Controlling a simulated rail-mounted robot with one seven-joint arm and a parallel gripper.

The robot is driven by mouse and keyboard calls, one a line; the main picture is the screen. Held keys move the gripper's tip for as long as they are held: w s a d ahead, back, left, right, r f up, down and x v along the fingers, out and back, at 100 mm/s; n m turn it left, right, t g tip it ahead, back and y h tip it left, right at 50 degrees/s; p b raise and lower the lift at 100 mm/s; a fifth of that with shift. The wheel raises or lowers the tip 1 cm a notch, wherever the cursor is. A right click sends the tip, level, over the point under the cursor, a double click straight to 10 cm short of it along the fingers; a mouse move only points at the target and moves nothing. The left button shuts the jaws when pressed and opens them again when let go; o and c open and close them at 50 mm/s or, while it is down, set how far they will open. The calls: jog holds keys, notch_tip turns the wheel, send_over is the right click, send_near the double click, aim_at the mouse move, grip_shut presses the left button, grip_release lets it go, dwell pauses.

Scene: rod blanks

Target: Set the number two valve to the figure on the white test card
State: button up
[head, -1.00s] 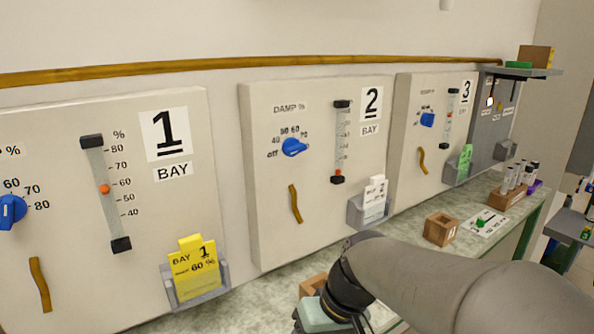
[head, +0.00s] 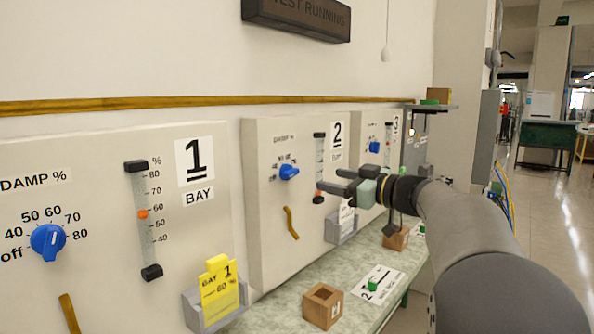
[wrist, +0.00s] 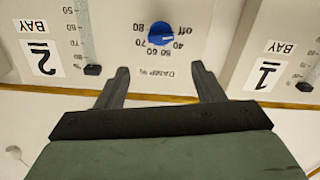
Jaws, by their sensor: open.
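The number two valve is a blue knob (head: 289,172) on the panel under the label 2 (head: 337,135), with a dial reading off to 80. The wrist view shows this knob (wrist: 161,34) upside down; its pointer is too small to read surely. The white card (head: 346,214) stands in a grey holder (head: 341,229) on that panel, partly behind my gripper; its figure is not legible. The panel's gauge has an orange-red marker (head: 318,194) near its bottom.
Panel 1 at left has its own blue knob (head: 48,242) and a yellow card (head: 219,292). Panel 3's knob (head: 374,147) is farther right. A wooden box (head: 323,306) and a printed sheet (head: 377,285) lie on the bench below. A wooden rail (head: 200,102) runs above.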

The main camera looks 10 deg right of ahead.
aim_at(294, 172)
jog(key=p+x, duration=0.3)
jog(key=x, duration=0.9)
jog(key=shift+c, duration=0.3)
jog(key=c, duration=0.9)
